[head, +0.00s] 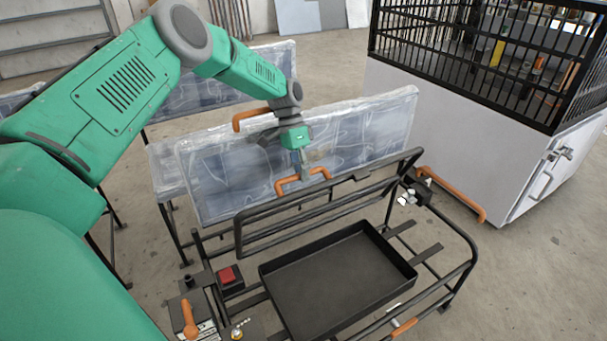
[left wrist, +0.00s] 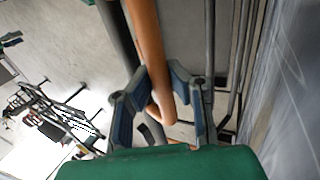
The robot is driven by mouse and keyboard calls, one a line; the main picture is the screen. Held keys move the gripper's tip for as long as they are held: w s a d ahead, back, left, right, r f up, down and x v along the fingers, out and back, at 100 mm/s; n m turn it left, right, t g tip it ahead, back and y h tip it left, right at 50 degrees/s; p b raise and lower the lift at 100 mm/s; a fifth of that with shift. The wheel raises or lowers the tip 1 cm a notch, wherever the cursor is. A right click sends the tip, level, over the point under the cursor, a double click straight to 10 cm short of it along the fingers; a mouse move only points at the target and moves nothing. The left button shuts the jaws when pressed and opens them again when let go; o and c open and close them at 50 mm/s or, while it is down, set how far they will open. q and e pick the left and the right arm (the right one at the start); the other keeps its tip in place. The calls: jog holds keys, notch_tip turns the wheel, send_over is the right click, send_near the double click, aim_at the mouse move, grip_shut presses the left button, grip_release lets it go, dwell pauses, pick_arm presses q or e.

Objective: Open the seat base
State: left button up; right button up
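The seat base is a black tubular frame (head: 462,240) on the floor with a shallow black tray (head: 345,275) in it. A dark bar frame (head: 335,211) stands tilted up along its far side. An orange handle (head: 318,172) sits at that frame's upper edge, in front of a plastic-wrapped panel (head: 215,185). My left gripper (head: 304,180) is at this handle. In the left wrist view, the fingers (left wrist: 160,75) lie on both sides of the orange handle (left wrist: 150,45) and appear closed on it. My right gripper is in neither view.
Another wrapped panel (head: 200,92) stands behind. A white cabinet with a black cage (head: 470,60) is at the right, with an orange handle (head: 455,195) near it. A red block (head: 230,276) and an orange lever (head: 189,318) are at the front left. Floor shows clear at the right.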

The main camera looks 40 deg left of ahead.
pick_arm(q)
jog(key=o, duration=0.4)
jog(key=shift+a, duration=0.1)
jog(key=shift+a+f, duration=0.1)
jog(key=shift+a, duration=0.05)
jog(key=v, duration=0.7)
jog(key=shift+w+a, duration=0.15)
